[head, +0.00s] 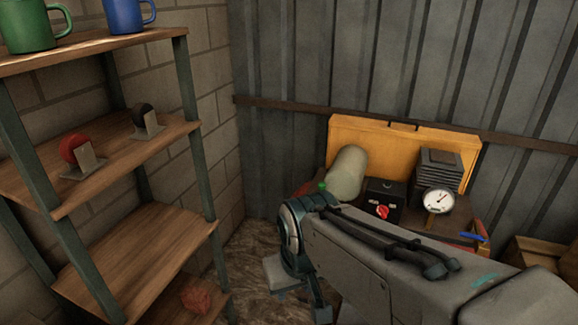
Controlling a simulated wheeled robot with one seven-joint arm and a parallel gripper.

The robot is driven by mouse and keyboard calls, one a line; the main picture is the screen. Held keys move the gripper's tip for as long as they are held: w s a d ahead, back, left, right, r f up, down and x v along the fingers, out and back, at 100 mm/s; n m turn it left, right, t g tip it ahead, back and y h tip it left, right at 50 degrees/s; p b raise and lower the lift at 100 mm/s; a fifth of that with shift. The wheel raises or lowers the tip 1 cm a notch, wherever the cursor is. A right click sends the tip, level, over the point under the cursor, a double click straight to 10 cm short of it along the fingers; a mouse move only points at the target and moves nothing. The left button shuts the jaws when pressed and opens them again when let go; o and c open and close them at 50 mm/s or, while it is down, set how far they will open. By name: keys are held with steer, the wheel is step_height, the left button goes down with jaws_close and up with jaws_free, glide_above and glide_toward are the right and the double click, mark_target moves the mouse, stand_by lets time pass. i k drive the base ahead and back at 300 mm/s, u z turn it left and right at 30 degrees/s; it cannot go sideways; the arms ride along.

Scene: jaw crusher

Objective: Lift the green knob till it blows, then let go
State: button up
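A small green knob (322,186) shows just above my arm, in front of the pale rounded tank (346,173). Only its top is seen; what it sits on is hidden behind my arm. My arm reaches in from the lower right and its near joint covers the area just below the knob. The fingers of my gripper do not show, so I cannot see whether they touch the knob. A round white dial gauge (438,201) stands to the right of the tank.
A black box with a red switch (383,211) sits between tank and gauge, before a yellow panel (375,135). A blue handle (473,237) is at right. A wooden shelf (120,170) on the left holds mugs and knobs. Some floor (255,250) is bare between.

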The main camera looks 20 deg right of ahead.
mark_target(320, 185)
steer(key=z, duration=0.55)
steer(key=i, duration=0.85)
steer(key=z, duration=0.75)
